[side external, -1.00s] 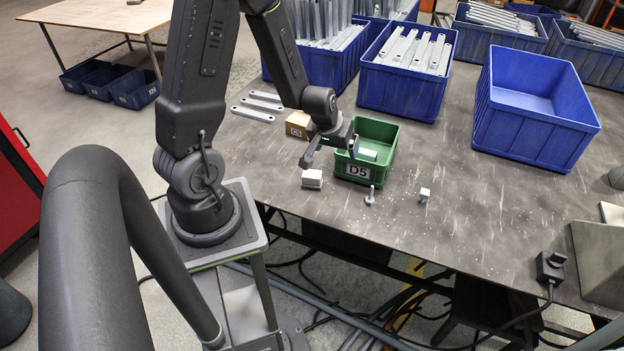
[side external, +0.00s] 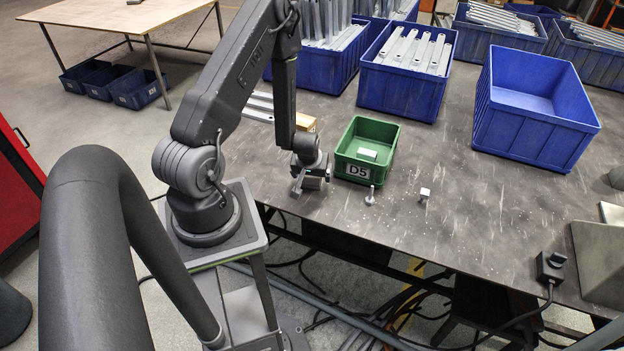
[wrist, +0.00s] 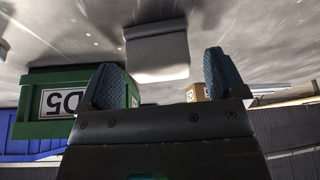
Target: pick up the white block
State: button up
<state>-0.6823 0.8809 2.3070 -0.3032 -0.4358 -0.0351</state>
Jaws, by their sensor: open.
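A white block (wrist: 157,48) with a grey upper edge shows in the wrist view, straight ahead between the lines of my two fingers. My gripper (wrist: 160,66) is open, with one finger to each side of the block's near part; I cannot tell whether either touches it. In the side view my gripper (side external: 311,181) is low over the table, just left of the green bin, and largely hides the block there. Another small white piece (side external: 368,153) is in the green bin (side external: 352,183), and a small white cube (side external: 424,194) stands on the table to the right.
The green bin labelled D5 stands close to the right of my gripper in the side view. A small grey bolt-like part (side external: 370,196) lies before it. A cardboard box (side external: 305,122) and flat metal bars (side external: 258,108) are behind.

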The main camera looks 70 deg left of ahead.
jog(key=shift+w+a+f, duration=0.15)
jog(key=shift+a+f, duration=0.1)
jog(key=shift+f, duration=0.35)
jog(key=shift+c, duration=0.2)
jog(key=c, duration=0.9)
